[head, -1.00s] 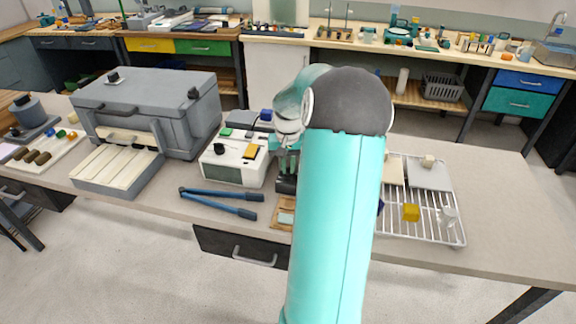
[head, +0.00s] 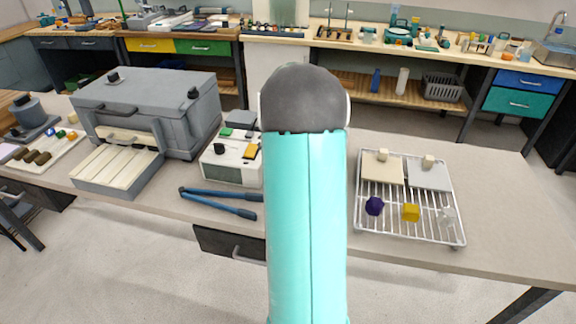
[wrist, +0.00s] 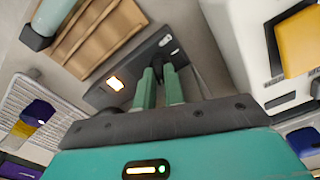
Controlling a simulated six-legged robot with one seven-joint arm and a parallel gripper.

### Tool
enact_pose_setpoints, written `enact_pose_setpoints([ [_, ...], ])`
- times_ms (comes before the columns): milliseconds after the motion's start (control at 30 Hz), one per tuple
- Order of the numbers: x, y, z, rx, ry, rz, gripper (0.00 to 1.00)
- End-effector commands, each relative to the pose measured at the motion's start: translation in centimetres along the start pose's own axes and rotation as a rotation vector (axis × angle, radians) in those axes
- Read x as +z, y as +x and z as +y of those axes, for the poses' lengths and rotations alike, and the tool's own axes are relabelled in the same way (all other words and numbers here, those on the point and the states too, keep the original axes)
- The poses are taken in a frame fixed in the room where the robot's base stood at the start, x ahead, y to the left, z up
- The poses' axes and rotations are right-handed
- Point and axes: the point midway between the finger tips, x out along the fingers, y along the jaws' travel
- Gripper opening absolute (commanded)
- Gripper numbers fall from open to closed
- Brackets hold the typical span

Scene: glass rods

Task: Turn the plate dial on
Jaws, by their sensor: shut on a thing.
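In the wrist view, a dark, flat plate unit (wrist: 122,70) lies under my gripper, with a lit orange lamp on its face. My gripper (wrist: 161,78) has its two green fingers close together at this unit. They are shut on its small dark dial, which is mostly hidden between them; I cannot read the dial's setting. In the head view my arm hides the gripper and the plate unit.
A white box (head: 228,165) with a black knob and a yellow block stands close by; it shows at right in the wrist view (wrist: 235,45). Blue-handled tongs (head: 218,203) lie in front. A wire rack (head: 408,227) with blocks stands right. A grey furnace (head: 160,100) stands left.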

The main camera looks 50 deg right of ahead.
Motion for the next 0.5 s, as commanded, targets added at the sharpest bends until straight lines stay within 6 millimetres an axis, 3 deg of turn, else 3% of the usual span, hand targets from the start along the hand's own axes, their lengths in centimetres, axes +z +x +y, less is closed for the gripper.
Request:
enact_pose_setpoints([
  [500, -0.02, -0.08, -0.04, -0.002, 0.135, 0.001, 0.00],
])
